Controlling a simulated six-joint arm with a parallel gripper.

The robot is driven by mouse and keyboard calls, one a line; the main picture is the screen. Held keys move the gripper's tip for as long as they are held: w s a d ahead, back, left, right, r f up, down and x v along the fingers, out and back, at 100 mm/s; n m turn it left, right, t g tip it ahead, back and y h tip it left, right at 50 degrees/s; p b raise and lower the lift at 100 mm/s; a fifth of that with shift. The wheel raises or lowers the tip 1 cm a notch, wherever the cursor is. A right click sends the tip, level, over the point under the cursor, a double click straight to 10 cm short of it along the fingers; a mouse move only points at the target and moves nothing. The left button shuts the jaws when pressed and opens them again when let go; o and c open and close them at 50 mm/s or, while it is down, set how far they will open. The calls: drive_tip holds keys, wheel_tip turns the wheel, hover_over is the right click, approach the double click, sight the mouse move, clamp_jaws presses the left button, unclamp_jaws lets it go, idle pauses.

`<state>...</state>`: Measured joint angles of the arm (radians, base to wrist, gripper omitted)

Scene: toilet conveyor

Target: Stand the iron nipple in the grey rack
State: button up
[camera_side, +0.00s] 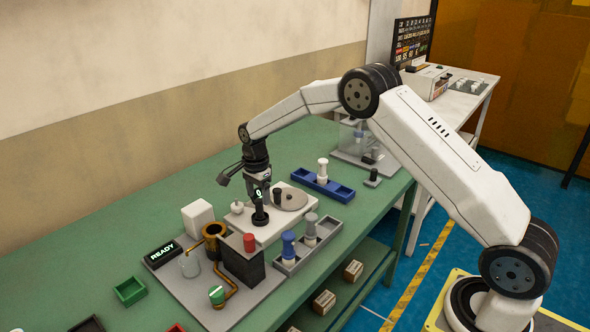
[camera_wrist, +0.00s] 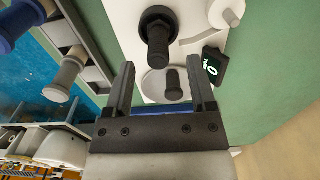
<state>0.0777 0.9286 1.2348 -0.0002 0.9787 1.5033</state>
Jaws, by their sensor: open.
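The likely iron nipple is a short dark grey cylinder (camera_wrist: 173,82), upright on a pale round disc on the white plate; it also shows in the side view (camera_side: 277,195). A second dark piece, black with a wide round foot (camera_wrist: 157,22), stands nearby, so which is the nipple is not certain. My gripper (camera_wrist: 160,68) is open and empty, above the plate, its fingers framing the short cylinder in the wrist view. In the side view, my gripper (camera_side: 257,182) hangs over the plate. The grey rack (camera_side: 283,265) holds a blue piece and a grey piece.
A blue rack (camera_side: 340,192) with a white piece lies behind the plate. A small black display (camera_wrist: 212,68) stands at the plate's edge near my right finger. A dark block with a red top (camera_side: 243,263) and copper pipework stand left of the grey rack.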

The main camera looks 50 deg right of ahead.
sight(259, 200)
drive_tip(key=shift+s+f, duration=0.1)
drive_tip(key=shift+f, duration=2.2)
clamp_jaws()
